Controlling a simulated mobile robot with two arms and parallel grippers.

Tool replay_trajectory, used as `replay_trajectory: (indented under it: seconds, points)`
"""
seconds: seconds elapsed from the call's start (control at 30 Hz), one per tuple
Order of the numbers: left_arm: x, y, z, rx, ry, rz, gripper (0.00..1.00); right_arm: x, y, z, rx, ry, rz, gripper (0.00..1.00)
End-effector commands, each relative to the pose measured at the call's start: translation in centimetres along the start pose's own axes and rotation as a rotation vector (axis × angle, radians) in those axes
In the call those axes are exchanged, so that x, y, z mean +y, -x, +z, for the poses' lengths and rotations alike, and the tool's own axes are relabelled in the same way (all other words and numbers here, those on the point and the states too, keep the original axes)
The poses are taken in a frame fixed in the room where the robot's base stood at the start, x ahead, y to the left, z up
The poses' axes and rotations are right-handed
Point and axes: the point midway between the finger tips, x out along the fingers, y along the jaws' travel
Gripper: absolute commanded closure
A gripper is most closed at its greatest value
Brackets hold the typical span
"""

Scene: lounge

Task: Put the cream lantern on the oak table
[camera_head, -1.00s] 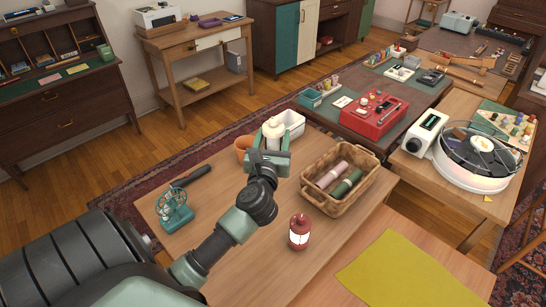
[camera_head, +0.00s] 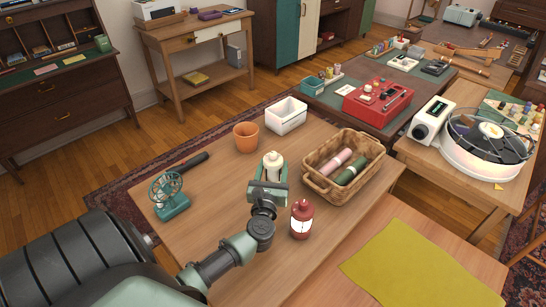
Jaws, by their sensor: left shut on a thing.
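The cream lantern (camera_head: 273,164) is in my left gripper (camera_head: 270,180), which is shut on it. It is upright above the wooden table (camera_head: 218,219) in the middle; the gripper hides its lower part, so I cannot tell whether it touches the top. A red lantern (camera_head: 301,219) stands just right of my left wrist. My right gripper is not in view. I cannot tell from the picture which of the wooden tables is the oak one.
On the same table stand a wicker basket (camera_head: 318,183) with rolled cloths, an orange pot (camera_head: 246,138), a white bin (camera_head: 286,115), a green fan (camera_head: 169,195) and a dark-handled tool (camera_head: 186,166). A yellow cloth (camera_head: 406,267) lies on the front right table.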

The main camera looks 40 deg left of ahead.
Motion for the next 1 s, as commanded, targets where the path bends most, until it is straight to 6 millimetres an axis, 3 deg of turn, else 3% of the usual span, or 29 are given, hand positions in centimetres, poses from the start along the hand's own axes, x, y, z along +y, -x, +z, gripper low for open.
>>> replay_trajectory:
  seconds: [0.1, 0.5, 0.53, 0.6, 1.0]
  points:
    - [0.0, -0.1, -1.3, -0.004, -0.003, 0.0, 1.0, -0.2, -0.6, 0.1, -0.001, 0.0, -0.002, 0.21]
    - [0.0, -0.1, -1.8, -0.004, 0.001, 0.001, 1.0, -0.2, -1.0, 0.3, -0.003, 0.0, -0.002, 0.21]
    - [0.0, 0.0, -1.9, -0.002, 0.001, 0.0, 0.43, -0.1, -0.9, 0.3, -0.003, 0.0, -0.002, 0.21]
    - [0.0, 0.0, -1.8, -0.002, 0.0, 0.0, 0.24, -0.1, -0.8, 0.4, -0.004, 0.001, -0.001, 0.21]
    - [0.0, -0.1, -1.1, -0.003, -0.001, 0.0, 0.24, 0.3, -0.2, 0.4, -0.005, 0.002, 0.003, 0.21]
